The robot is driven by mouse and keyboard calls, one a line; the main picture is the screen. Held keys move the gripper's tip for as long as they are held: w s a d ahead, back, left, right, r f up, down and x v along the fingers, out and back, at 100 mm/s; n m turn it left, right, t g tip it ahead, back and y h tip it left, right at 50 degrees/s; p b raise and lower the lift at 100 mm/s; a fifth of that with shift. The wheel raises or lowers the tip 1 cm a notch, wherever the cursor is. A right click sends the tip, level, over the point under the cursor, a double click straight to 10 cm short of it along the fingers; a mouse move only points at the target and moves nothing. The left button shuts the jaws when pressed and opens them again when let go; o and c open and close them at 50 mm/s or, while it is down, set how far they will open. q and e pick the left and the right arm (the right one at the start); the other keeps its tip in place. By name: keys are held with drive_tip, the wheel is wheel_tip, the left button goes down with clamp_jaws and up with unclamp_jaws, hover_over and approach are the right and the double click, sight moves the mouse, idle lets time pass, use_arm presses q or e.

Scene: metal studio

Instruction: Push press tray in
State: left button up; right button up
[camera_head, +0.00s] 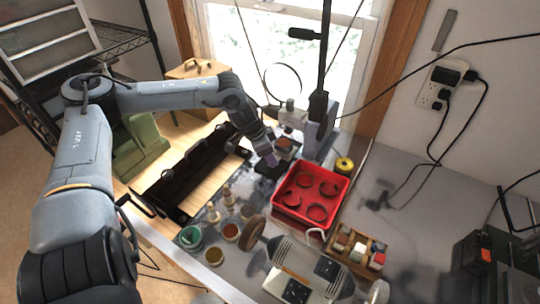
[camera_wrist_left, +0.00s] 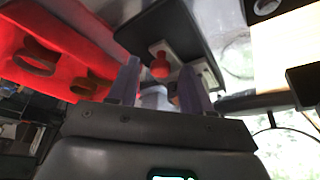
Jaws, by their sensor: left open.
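The press (camera_head: 318,132), a grey machine with a tall dark post, stands by the window at the back of the bench. A small tray with a reddish part (camera_head: 285,143) juts from its left side. My left gripper (camera_head: 272,160) is just in front of that tray, pointing down. In the left wrist view, the fingers (camera_wrist_left: 158,88) are apart with nothing held between them. A red knob (camera_wrist_left: 160,69) on a pale bracket shows just beyond the fingertips, beside a dark plate (camera_wrist_left: 185,28). I cannot tell whether the fingers touch it. My right gripper is not in view.
A red bin (camera_head: 345,180) with dark rings is close to the right of my gripper; it also shows in the left wrist view (camera_wrist_left: 45,50). A yellow spool (camera_head: 344,165), small jars (camera_head: 231,231) and a wooden block rack (camera_head: 355,249) stand nearby.

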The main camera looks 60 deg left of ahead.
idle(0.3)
use_arm(q)
clamp_jaws()
drive_tip(key=shift+f, duration=0.1)
